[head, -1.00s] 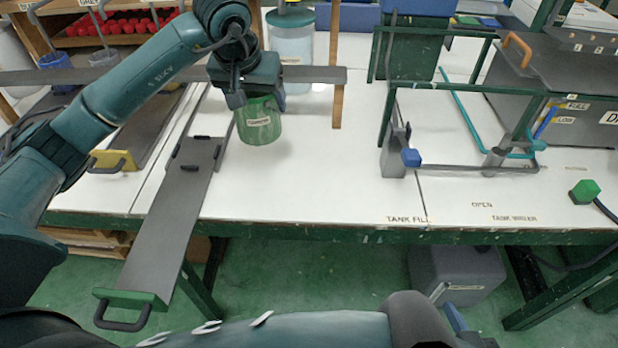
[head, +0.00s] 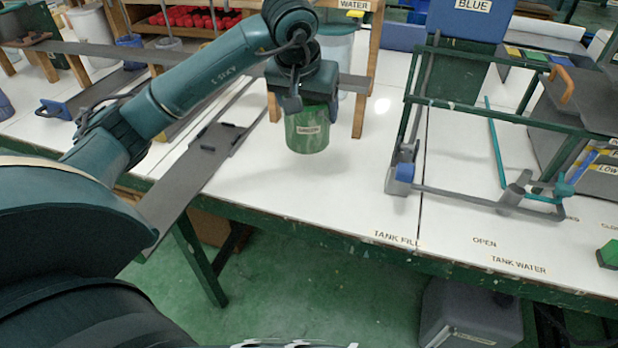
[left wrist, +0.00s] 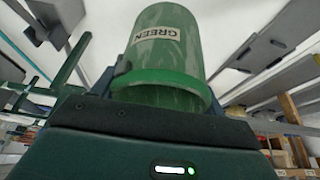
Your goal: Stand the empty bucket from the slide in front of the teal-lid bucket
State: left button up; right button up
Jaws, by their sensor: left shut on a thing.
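A green bucket (head: 307,130) with a pale label hangs in my left gripper (head: 308,98), which is shut on it. In the left wrist view the bucket (left wrist: 165,45) fills the upper middle, and its label reads GREEN. The bucket looks upright in the head view; whether its base touches the table cannot be told. A pale bucket with a teal top (head: 345,52) stands behind, partly hidden by my left gripper and a wooden post. The grey slide (head: 185,165) lies left of the held bucket, partly covered by my arm. My right gripper is out of view.
A green frame (head: 410,120) stands on the right. The white table (head: 300,185) is clear in front of the bucket, up to its green front edge.

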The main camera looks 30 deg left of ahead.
pick_arm(q)
jog(key=shift+d, duration=0.2)
notch_tip(320, 180, down, 6)
jog(key=shift+r+b, duration=0.2)
jog(key=shift+b, duration=0.2)
notch_tip(320, 180, down, 4)
jog(key=shift+f, duration=0.15)
jog(key=shift+f+b, duration=0.15)
jog(key=shift+b, duration=0.15)
jog(key=o, duration=1.2)
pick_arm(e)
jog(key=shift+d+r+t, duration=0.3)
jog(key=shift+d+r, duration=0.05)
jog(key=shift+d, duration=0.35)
